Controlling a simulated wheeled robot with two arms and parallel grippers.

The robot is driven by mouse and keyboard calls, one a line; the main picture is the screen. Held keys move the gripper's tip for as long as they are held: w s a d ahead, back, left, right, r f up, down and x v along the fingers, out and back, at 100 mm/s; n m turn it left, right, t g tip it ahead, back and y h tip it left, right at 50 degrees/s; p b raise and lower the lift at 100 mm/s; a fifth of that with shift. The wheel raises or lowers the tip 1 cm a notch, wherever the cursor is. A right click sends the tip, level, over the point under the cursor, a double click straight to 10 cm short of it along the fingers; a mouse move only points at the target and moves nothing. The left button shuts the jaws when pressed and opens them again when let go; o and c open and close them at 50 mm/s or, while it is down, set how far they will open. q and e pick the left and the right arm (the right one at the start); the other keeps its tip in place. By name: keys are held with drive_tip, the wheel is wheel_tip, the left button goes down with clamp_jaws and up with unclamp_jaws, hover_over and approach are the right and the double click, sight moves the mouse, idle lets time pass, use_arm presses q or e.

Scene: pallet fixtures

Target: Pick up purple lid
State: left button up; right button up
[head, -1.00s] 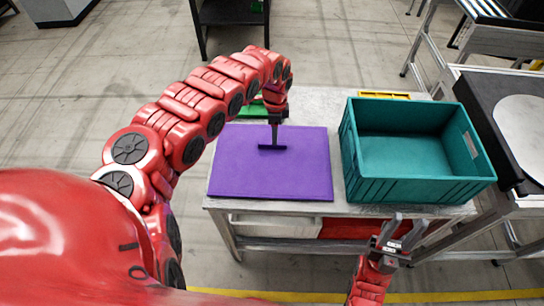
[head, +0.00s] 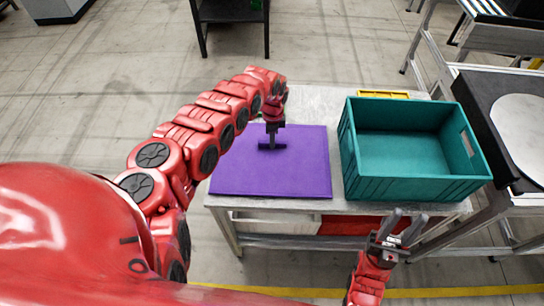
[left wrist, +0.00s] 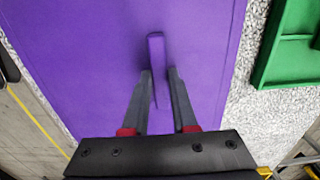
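The purple lid (head: 235,172) lies flat on the metal table, with a raised bar handle in its middle. The handle (left wrist: 156,48) shows upright between the fingers in the left wrist view. My left gripper (head: 272,144) is down over the lid at the handle. In the left wrist view its fingertips (left wrist: 160,72) sit on either side of the handle, with a narrow gap visible, so it looks open. My right gripper (head: 406,230) is open and empty in front of the table, below the teal crate. My left arm hides part of the table behind the lid.
A teal crate (head: 428,188), empty, stands right of the lid on the metal table (head: 305,105). A yellow object (head: 383,94) is behind it. Another table with a black top (head: 490,110) stands at right.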

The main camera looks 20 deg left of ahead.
use_arm(q)
clamp_jaws()
idle(1.0)
